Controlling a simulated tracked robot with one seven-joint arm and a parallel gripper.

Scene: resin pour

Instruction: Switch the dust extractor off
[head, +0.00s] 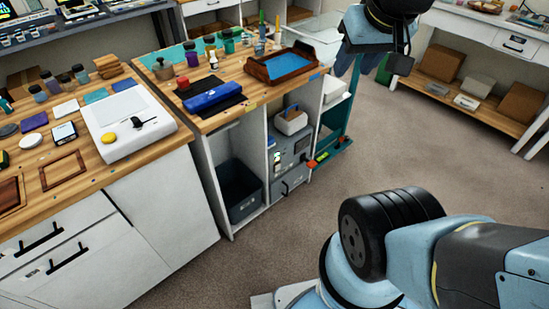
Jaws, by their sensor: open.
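A grey box-shaped unit (289,152) stands in the open bay under the middle bench. It looks like the dust extractor. Its front has a small panel with a pale lit spot (277,160); the switch and its position are too small to make out. A white caddy-like thing with a dark handle (291,120) sits on top of it. My gripper (374,58) is at the upper right, above the floor and to the right of the bench, well apart from the unit. It is open, and I see nothing held in it.
The middle bench (230,113) carries a blue tool, jars and a wooden tray with blue inside. A dark bin (239,190) stands left of the unit. A teal trolley or stand (335,148) with red items is close on its right. Carpet (300,215) in front is clear.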

